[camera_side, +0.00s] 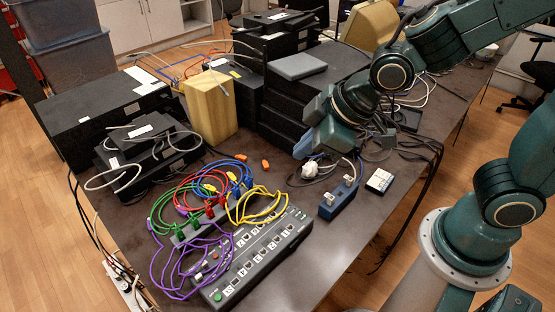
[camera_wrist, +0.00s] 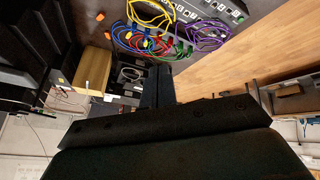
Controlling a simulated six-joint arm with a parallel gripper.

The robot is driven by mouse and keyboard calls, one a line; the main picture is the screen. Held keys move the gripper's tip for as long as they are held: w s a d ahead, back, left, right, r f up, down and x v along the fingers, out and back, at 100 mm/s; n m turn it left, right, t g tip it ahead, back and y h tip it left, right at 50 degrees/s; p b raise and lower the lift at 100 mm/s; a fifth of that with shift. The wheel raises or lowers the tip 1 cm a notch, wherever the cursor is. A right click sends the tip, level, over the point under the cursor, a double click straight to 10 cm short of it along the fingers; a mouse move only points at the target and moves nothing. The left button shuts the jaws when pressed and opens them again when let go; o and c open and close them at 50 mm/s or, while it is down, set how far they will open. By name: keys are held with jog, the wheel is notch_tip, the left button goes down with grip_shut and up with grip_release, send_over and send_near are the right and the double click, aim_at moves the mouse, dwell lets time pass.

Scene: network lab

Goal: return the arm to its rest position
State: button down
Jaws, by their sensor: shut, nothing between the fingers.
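My gripper (camera_side: 303,147) is above the right part of the dark table, between the stacked black boxes and the small blue box. Its fingers are shut and empty. In the wrist view the closed fingers (camera_wrist: 158,82) point up the picture, with clear air around them. My arm is bent and reaches in from the right. A grey switch panel (camera_side: 255,258) with numbered ports lies at the table's front, and coloured cables (camera_side: 205,195) in green, red, blue, yellow and purple loop at its back. My gripper touches none of them.
A blue box (camera_side: 338,200) and a white-faced block (camera_side: 380,181) lie below and right of my gripper. Stacked black equipment (camera_side: 285,108) stands close on its left. A yellow box (camera_side: 211,103) and black devices (camera_side: 150,140) fill the far left. The table's front right is bare.

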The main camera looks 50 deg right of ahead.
jog(key=s+d+r+m+h, duration=0.2)
jog(key=s+d+r+m, duration=0.6)
jog(key=s+d, duration=0.4)
jog(key=shift+s+d+r, duration=0.35)
jog(key=shift+d+r, duration=0.05)
jog(key=shift+d, duration=0.05)
